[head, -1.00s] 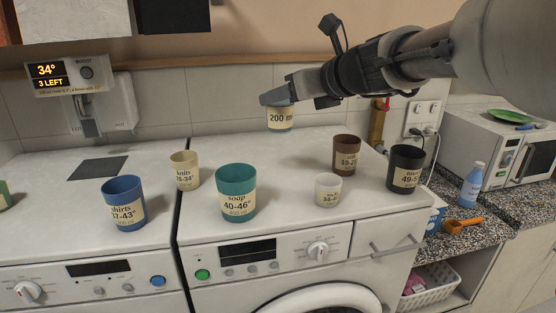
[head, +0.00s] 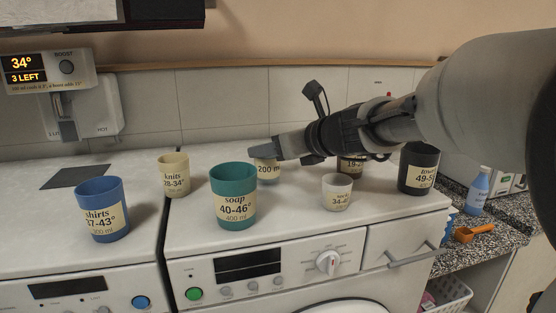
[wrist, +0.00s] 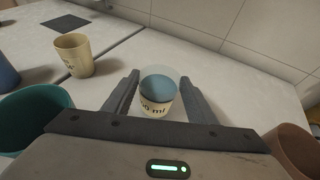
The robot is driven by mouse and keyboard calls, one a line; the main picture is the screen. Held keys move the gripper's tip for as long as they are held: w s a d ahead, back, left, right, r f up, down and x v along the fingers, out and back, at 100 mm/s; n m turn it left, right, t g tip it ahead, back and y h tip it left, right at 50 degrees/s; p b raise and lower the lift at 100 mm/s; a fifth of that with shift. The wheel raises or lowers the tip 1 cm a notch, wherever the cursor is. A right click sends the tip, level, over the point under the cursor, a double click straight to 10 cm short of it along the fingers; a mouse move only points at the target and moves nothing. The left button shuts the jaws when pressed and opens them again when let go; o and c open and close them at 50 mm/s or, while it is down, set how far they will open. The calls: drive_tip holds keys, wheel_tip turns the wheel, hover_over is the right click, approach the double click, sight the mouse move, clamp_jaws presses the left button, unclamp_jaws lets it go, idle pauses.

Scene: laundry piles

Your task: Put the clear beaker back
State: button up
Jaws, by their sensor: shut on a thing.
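The clear beaker (head: 267,172), with a cream "200 ml" label, is between the fingers of my gripper (head: 264,158), above the back part of the right-hand machine top. In the wrist view the beaker (wrist: 158,92) looks upright, see-through at the rim, with something bluish inside. My gripper's two dark fingers (wrist: 158,97) stand on either side of it, shut on it. Its base is close to the white top (head: 300,210); I cannot tell whether it touches.
A dark square mat (head: 77,177) lies on the left machine.

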drive_tip(key=shift+f, duration=0.45)
drive_tip(key=shift+f, duration=0.1)
drive_tip(key=o, duration=1)
drive_tip(key=shift+o, duration=0.2)
drive_tip(key=p+v, duration=0.2)
drive_tip(key=v, duration=1)
drive_tip(key=s+f+n+g, duration=0.1)
drive_tip(key=s+n, duration=0.1)
drive_tip(key=s+f+n+h, duration=0.1)
drive_tip(key=s+f+n, duration=0.1)
drive_tip(key=s+n, duration=0.1)
drive_tip(key=s+a+f+n+g, duration=0.1)
drive_tip(key=s+n, duration=0.1)
drive_tip(key=n, duration=0.1)
drive_tip(key=shift+s+f+g, duration=0.15)
drive_tip(key=shift+f+g, duration=0.15)
drive_tip(key=shift+f, duration=0.1)
drive_tip(key=s+d+f+n+g+h, duration=0.1)
drive_tip(key=s+d+f+n+h, duration=0.2)
drive_tip(key=n, duration=0.7)
drive_tip(key=s+d+f+n+g+h, duration=0.1)
drive_tip(key=s+d+f+n+h, duration=0.3)
drive_tip(key=s+d+f+n, duration=0.3)
drive_tip(key=s+n, duration=0.3)
drive_tip(key=s, duration=0.1)
drive_tip(key=shift+s+f+h, duration=0.15)
drive_tip(key=shift+f+h, duration=0.1)
drive_tip(key=shift+h, duration=0.05)
